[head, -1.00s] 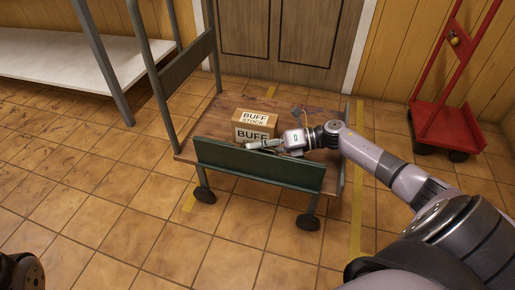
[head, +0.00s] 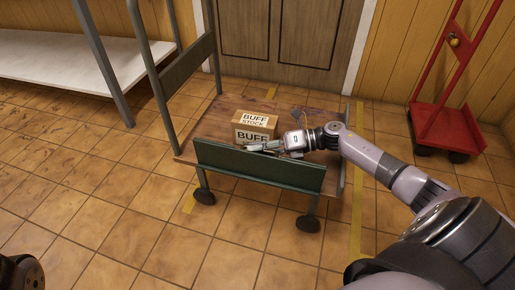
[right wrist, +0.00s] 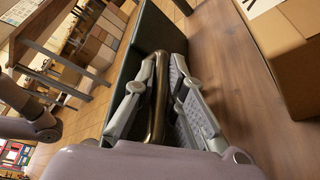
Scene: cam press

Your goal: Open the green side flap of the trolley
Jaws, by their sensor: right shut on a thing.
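The green side flap (head: 258,167) stands upright along the near edge of the wooden trolley (head: 210,122). It also shows in the right wrist view (right wrist: 133,50). My right gripper (head: 254,147) reaches in from the right, just behind the flap's top edge. In the right wrist view my right gripper (right wrist: 167,75) is shut on a curved brass-coloured handle (right wrist: 158,95) beside the flap. The fingers hide part of the handle. My left gripper is out of view.
A cardboard box (head: 255,126) labelled BUFF STOCK sits on the trolley deck close behind my right fingers. A red hand truck (head: 445,125) stands at the right, and a white shelf (head: 80,65) at the left. The tiled floor in front of the trolley is clear.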

